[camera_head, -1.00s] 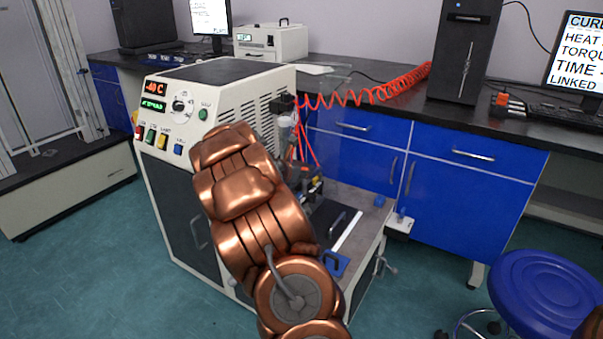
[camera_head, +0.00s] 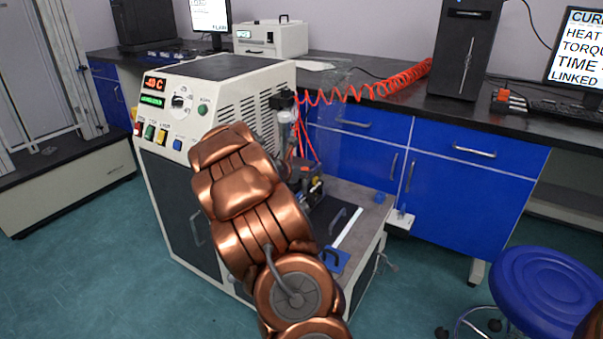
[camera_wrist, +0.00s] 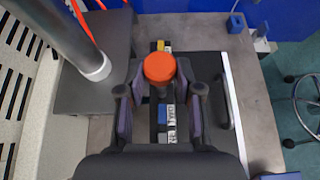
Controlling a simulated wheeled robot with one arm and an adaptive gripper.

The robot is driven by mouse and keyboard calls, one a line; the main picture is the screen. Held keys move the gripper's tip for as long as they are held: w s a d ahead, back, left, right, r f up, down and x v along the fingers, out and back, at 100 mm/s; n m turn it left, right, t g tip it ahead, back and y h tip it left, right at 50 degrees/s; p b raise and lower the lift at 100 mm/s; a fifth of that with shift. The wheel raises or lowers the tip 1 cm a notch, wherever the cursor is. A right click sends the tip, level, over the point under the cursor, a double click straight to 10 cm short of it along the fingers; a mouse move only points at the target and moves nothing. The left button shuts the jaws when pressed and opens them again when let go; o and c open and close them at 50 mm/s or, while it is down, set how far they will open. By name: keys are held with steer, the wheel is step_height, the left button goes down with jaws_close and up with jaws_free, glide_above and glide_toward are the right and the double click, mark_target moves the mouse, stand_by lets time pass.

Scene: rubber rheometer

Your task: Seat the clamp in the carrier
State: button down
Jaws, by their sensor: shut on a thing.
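In the wrist view, my gripper (camera_wrist: 160,92) has its two dark fingers on either side of a dark clamp with a round orange knob (camera_wrist: 160,67). It is shut on this clamp. Below the knob, a dark holder, which looks like the carrier, shows blue and white labelled parts (camera_wrist: 167,120) and a yellow part. The fingers and knob hide much of it, so I cannot tell whether the clamp touches it. In the head view, my copper arm covers the gripper; a small orange part (camera_head: 306,169) shows beside the arm.
The white rheometer cabinet (camera_head: 225,85) stands left of the work deck. A grey cylinder (camera_wrist: 70,35) with a white end rises close to the gripper's left. A black plate with a handle (camera_wrist: 224,105) lies to the right. A blue stool (camera_head: 545,285) stands on the floor.

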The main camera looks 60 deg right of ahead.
steer(key=shift+f, duration=0.1)
steer(key=c, duration=0.7)
jaws_free()
steer(key=v, duration=1.2)
